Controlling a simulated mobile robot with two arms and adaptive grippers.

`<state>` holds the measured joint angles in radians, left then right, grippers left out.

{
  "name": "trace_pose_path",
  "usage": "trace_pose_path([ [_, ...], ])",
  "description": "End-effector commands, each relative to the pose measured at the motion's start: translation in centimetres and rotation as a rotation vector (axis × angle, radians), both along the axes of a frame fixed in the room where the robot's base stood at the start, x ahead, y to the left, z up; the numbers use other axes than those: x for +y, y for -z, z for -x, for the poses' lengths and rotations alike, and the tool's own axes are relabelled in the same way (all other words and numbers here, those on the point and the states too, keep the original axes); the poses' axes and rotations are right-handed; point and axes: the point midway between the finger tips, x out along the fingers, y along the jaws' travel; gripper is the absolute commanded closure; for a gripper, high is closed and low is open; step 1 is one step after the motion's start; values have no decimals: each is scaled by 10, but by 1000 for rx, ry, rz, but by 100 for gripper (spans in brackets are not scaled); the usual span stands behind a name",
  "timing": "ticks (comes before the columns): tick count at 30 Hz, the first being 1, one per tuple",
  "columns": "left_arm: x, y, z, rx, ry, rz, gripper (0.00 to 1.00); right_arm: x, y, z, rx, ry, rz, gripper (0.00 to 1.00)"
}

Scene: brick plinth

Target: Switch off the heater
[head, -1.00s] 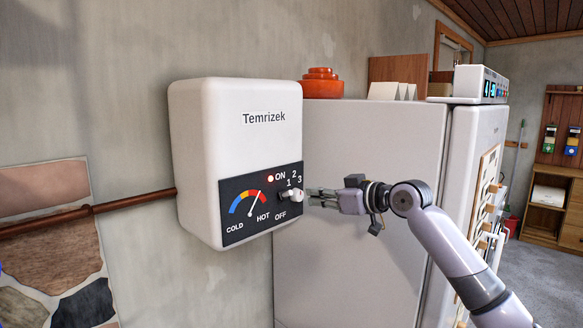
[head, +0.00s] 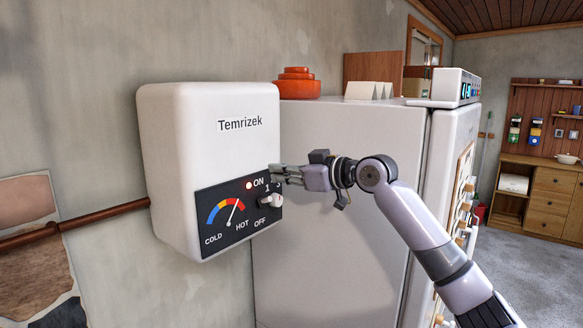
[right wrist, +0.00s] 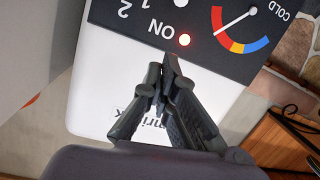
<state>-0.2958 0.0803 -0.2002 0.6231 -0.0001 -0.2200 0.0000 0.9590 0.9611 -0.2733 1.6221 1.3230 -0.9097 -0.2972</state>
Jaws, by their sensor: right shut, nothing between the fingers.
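The heater (head: 180,140) is a white wall box labelled Temrizek. Its black panel (head: 203,213) carries a cold-to-hot gauge (head: 227,212), with the needle toward HOT, and a lit red light (head: 249,185) beside ON. A white knob (head: 270,201) sits among the marks ON, 1, 2, 3 and OFF; its exact setting is hard to read. My right gripper (head: 275,173) is just above the knob at the panel's upper right, covering some numbers. My left gripper is not in view.
A tall white fridge (head: 335,220) stands right of the heater, with an orange pot (head: 297,84) and a device (head: 455,86) on top. A copper pipe (head: 75,225) runs left from the heater. Open floor lies at the far right.

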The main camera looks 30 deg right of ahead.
Motion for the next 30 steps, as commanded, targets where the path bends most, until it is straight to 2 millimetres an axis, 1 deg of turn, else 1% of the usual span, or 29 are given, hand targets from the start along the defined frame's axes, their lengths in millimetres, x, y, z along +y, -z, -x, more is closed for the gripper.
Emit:
trace_pose_path([
  [1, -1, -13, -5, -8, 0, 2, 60, 6, -4, -11, 2, -2, -5, 100],
  [7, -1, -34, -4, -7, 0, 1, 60, 23, 3, -51, 2, -1, -3, 100],
  [9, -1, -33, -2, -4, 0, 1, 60, 15, 19, -44, 6, 2, 1, 100],
  [15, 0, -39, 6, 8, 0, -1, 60, 9, 37, -36, 3, 1, 0, 100],
  [21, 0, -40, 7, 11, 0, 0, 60, 7, 42, -32, -1, 1, 1, 100],
  [30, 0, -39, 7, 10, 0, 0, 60, 7, 43, -32, -2, 1, 1, 100],
])
